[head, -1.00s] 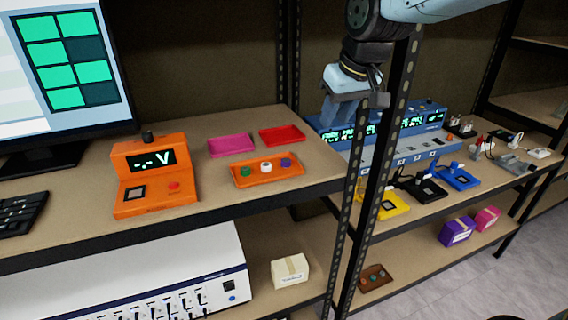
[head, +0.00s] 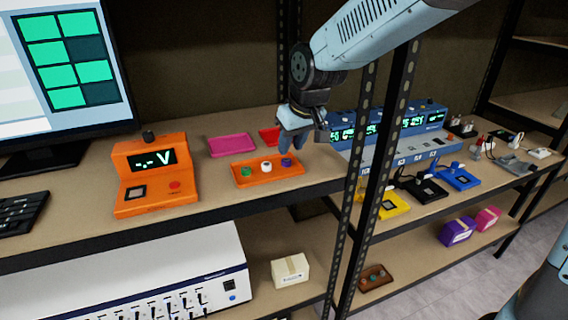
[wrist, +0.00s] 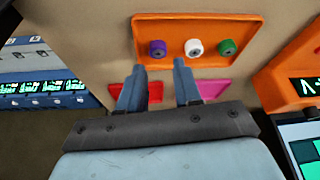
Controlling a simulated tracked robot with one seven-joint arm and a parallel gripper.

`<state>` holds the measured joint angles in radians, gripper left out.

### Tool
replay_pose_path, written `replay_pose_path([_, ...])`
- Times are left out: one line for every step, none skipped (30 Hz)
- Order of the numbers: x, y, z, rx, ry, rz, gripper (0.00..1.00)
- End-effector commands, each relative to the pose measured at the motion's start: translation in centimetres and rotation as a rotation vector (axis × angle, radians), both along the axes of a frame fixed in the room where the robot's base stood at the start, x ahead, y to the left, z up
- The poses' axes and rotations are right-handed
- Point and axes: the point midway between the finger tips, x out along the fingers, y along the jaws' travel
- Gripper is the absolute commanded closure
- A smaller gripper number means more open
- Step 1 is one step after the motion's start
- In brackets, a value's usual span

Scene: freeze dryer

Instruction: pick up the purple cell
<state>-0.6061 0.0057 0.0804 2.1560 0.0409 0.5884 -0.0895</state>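The purple cell (head: 286,162) stands at the right end of the orange tray (head: 253,183), beside a white cell (head: 266,166) and a green cell (head: 246,172). My gripper (head: 292,150) hangs just above and behind the purple cell, pointing down. In the wrist view the purple cell (wrist: 157,48) lies ahead of my gripper (wrist: 158,65), between the lines of its two fingers. The fingers are apart with nothing between them, and no contact with the cell shows.
A pink tray (head: 231,145) and a red tray (head: 269,137), partly hidden by my gripper, lie behind the orange tray. An orange voltage meter (head: 153,178) stands left. A shelf post (head: 352,200) and a blue instrument row (head: 405,130) are right.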

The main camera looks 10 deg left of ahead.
Motion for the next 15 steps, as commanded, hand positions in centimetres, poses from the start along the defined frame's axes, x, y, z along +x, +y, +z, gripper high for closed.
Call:
replay_pose_path([0.0, 0.0, -0.2, -0.001, 0.001, 0.0, 0.67])
replay_pose_path([0.1, 0.1, -0.3, -0.001, 0.001, 0.0, 0.67])
replay_pose_path([0.2, 0.1, -0.6, -0.001, 0.001, 0.0, 0.67])
replay_pose_path([0.2, 0.2, -1.0, -0.001, 0.001, 0.0, 0.67])
replay_pose_path([0.3, 0.2, -1.3, -0.001, 0.001, 0.0, 0.67])
replay_pose_path([0.5, 0.3, -1.9, -0.002, 0.002, 0.0, 0.67])
replay_pose_path([0.6, 0.4, -2.3, -0.003, 0.003, 0.0, 0.67])
replay_pose_path([0.7, 0.5, -2.7, -0.002, 0.002, 0.0, 0.67])
replay_pose_path([0.8, 0.6, -3.3, -0.002, 0.002, 0.0, 0.67])
replay_pose_path([0.9, 0.7, -3.6, -0.002, 0.002, 0.0, 0.67])
replay_pose_path([1.0, 0.8, -3.9, -0.001, 0.001, 0.0, 0.67])
replay_pose_path([1.2, 0.9, -4.2, -0.001, 0.001, 0.0, 0.67])
replay_pose_path([1.2, 1.0, -4.5, -0.001, 0.001, 0.0, 0.67])
replay_pose_path([1.3, 1.0, -4.7, -0.001, 0.001, 0.0, 0.67])
replay_pose_path([1.3, 1.1, -4.8, -0.001, 0.001, 0.0, 0.67])
